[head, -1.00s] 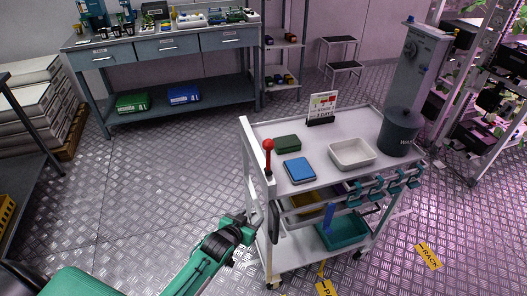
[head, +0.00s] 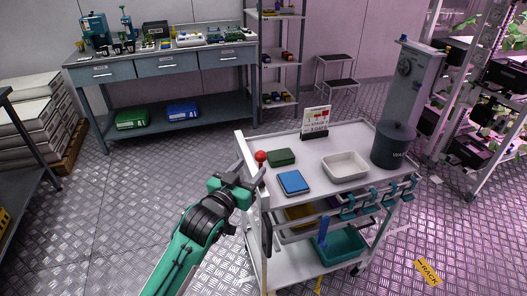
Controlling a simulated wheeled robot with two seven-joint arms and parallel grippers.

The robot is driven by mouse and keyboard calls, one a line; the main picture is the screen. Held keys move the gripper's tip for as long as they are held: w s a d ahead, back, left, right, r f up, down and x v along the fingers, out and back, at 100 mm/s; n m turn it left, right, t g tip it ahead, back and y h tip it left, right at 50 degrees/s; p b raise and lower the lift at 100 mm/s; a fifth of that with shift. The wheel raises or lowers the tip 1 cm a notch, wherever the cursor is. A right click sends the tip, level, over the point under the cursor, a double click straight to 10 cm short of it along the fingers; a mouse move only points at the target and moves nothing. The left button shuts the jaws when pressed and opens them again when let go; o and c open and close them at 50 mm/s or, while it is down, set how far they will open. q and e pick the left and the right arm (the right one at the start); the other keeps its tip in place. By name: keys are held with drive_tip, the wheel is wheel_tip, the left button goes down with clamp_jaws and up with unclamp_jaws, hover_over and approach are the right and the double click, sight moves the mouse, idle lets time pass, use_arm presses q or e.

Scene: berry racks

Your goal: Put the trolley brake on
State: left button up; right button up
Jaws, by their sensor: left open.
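The white trolley (head: 338,135) stands in front of me with a grey top and lower shelves. The red knob of the brake lever (head: 261,156) shows at the trolley's left end; the lever's shaft is mostly hidden behind my gripper. My left gripper (head: 253,180) is at that end, just below the red knob and close to the lever. It is open; I cannot tell whether its fingers touch the lever. My right gripper is out of view.
On the trolley top are a green box (head: 281,157), a blue box (head: 293,182), a white tray (head: 345,166), a dark pot (head: 393,146) and a sign (head: 315,121). Teal clips (head: 372,194) hang along its front. A workbench (head: 165,75) stands behind.

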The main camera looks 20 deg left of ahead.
sight(263, 153)
use_arm(q)
drive_tip(key=w+d+p, duration=0.1)
drive_tip(key=w, duration=0.7)
drive_tip(key=shift+w+d, duration=0.35)
clamp_jaws()
